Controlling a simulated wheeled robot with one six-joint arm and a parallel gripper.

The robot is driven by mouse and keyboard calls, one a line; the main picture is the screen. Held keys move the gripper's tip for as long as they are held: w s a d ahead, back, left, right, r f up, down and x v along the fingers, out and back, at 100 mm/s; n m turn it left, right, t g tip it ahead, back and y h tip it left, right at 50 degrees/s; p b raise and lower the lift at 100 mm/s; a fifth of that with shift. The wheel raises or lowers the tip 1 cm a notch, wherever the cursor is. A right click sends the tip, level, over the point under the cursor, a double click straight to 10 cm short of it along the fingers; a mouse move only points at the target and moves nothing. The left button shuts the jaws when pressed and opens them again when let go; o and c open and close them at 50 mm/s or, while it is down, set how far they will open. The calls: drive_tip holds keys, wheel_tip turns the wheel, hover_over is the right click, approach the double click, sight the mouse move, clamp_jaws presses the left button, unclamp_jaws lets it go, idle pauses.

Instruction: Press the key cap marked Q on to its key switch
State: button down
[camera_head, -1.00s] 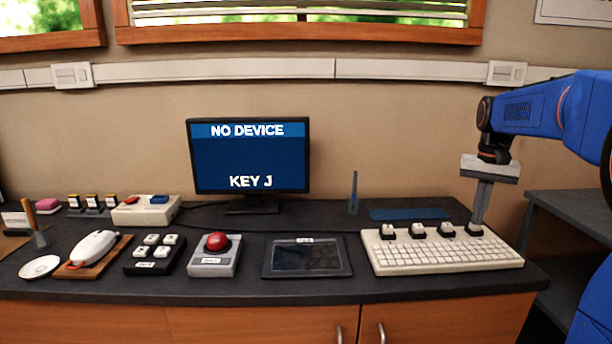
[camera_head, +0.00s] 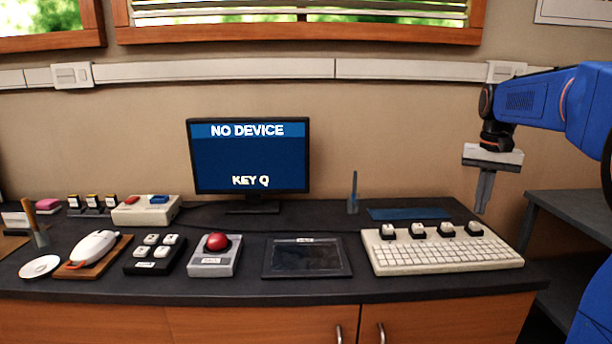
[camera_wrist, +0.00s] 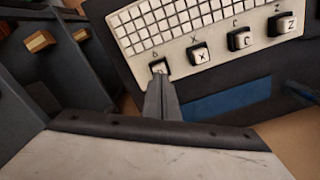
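Several white key caps sit on black switches along the back edge of the cream keyboard (camera_head: 440,260). The rightmost cap (camera_head: 473,228) shows in the wrist view as the leftmost one (camera_wrist: 158,67), just beyond my fingertips, its letter unreadable. Beside it in the wrist view are a cap that looks marked X (camera_wrist: 200,55), one with an unclear letter (camera_wrist: 241,41), and one that looks marked Z (camera_wrist: 287,25). I cannot tell which is Q. My gripper (camera_head: 481,208) points down above and right of the rightmost cap, fingers together and empty. The monitor (camera_head: 249,160) reads "NO DEVICE" and "KEY Q".
A black tablet (camera_head: 307,258), a red button box (camera_head: 215,256) and a black four-key pad (camera_head: 155,254) stand left of the keyboard. A blue mat (camera_head: 408,214) lies behind it, near a pen holder (camera_head: 353,205). A grey shelf (camera_head: 570,205) is at the right.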

drive_tip(key=shift+r, duration=2)
drive_tip(key=s+a+f+n+t, duration=0.1)
drive_tip(key=s+a+f, duration=0.1)
drive_tip(key=s, duration=0.3)
drive_tip(key=s+a+f+n, duration=0.1)
drive_tip(key=s+a+f, duration=0.1)
drive_tip(key=s+a, duration=0.3)
drive_tip(key=s+a+f+n+t, duration=0.1)
drive_tip(key=s+a+f, duration=0.1)
drive_tip(key=s+a, duration=0.2)
drive_tip(key=shift+s+f+t, duration=0.15)
drive_tip(key=shift+s, duration=0.55)
drive_tip(key=shift+s+f+t, duration=0.1)
drive_tip(key=shift+s+t, duration=0.05)
drive_tip(key=shift+s, duration=0.55)
drive_tip(key=s+a+f+n+t, duration=0.1)
drive_tip(key=s+a+f, duration=0.1)
drive_tip(key=s+f, duration=0.4)
drive_tip(key=s+a+f+n+t, duration=0.1)
drive_tip(key=s+a+f, duration=0.1)
drive_tip(key=s+f, duration=0.4)
drive_tip(key=shift+s+a+f+n, duration=0.3)
drive_tip(key=shift+s+a+f, duration=0.1)
drive_tip(key=shift+s, duration=0.35)
